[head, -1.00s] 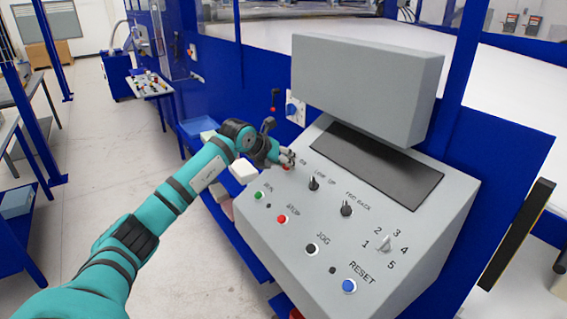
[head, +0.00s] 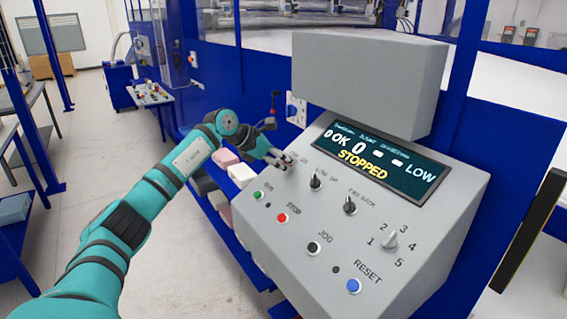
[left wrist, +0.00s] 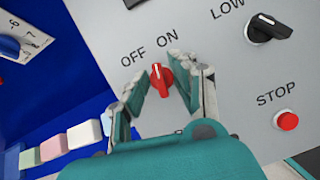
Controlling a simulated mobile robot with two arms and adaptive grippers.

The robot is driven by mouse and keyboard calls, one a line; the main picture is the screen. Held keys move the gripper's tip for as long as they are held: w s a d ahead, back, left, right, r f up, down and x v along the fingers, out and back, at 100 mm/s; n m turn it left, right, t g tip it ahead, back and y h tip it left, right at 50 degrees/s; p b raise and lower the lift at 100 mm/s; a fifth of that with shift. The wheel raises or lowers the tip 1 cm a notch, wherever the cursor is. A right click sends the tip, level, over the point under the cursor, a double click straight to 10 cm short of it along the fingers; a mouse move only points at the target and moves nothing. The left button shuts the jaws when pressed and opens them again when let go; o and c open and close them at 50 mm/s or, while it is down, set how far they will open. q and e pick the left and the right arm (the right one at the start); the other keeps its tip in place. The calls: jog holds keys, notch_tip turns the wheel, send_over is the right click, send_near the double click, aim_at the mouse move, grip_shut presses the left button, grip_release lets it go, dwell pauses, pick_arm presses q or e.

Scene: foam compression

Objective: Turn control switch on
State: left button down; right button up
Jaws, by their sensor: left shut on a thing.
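The red control switch (left wrist: 160,76) sits on the grey panel below the words OFF and ON in the left wrist view. A white line runs along its top and points roughly up in that view; I cannot tell its exact setting. My left gripper (head: 286,162) reaches the upper left corner of the panel in the head view. In the left wrist view the fingers of my left gripper (left wrist: 180,82) are on either side of the red switch, shut on it. In the head view the fingers hide the switch. The panel's display (head: 372,160) is lit and reads STOPPED. My right gripper is not in view.
The panel also carries black knobs (head: 349,205), a red STOP button (head: 282,218), a green button (head: 258,195) and a blue RESET button (head: 354,286). Foam blocks (head: 241,174) lie on a blue shelf left of the panel. The floor at left is clear.

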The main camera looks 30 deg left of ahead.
pick_arm(q)
jog(key=m+h, duration=0.1)
jog(key=m, duration=0.2)
jog(key=shift+m+g, duration=0.8)
jog(key=shift+m, duration=0.8)
jog(key=c, duration=1.4)
grip_release()
jog(key=shift+a, duration=0.1)
jog(key=v, duration=1.2)
jog(key=shift+a+f, duration=0.1)
